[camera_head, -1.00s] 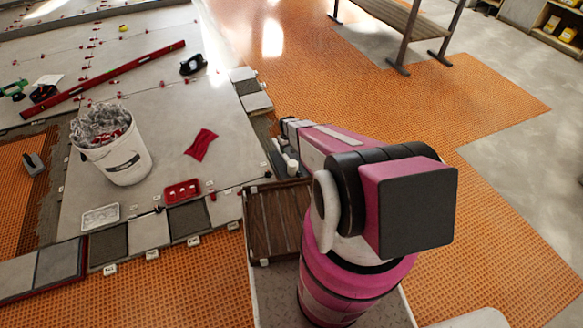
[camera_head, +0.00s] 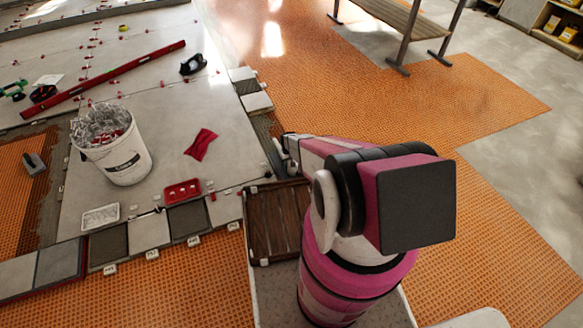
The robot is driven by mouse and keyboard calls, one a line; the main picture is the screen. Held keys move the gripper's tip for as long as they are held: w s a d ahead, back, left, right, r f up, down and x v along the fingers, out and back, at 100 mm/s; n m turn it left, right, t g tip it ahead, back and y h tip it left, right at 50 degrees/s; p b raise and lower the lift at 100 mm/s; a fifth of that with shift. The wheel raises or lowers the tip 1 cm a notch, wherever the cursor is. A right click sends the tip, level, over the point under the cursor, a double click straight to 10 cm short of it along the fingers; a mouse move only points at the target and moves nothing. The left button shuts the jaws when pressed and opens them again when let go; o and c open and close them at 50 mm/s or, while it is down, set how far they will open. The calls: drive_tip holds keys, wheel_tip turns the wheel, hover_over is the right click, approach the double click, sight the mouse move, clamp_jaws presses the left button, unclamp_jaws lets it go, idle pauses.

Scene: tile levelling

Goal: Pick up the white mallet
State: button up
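I cannot make out the white mallet clearly. Small pale shapes (camera_head: 291,166) show beside the end of my pink arm, near the tile edge; I cannot tell whether they are part of the mallet or of my gripper. My gripper (camera_head: 283,152) is at the far end of the arm, low near the right edge of the tiled floor, and mostly hidden by the arm. Its fingers are too small and covered to tell if they are open or shut.
A white bucket (camera_head: 125,167) stands on the large tiles. A red tray (camera_head: 182,191), red cloth (camera_head: 200,145), pale tray (camera_head: 100,216) and long red level (camera_head: 110,80) lie there too. A brown slatted tray (camera_head: 262,225) is in front of me. Orange matting (camera_head: 400,110) is clear at right.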

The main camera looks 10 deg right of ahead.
clamp_jaws()
idle(0.3)
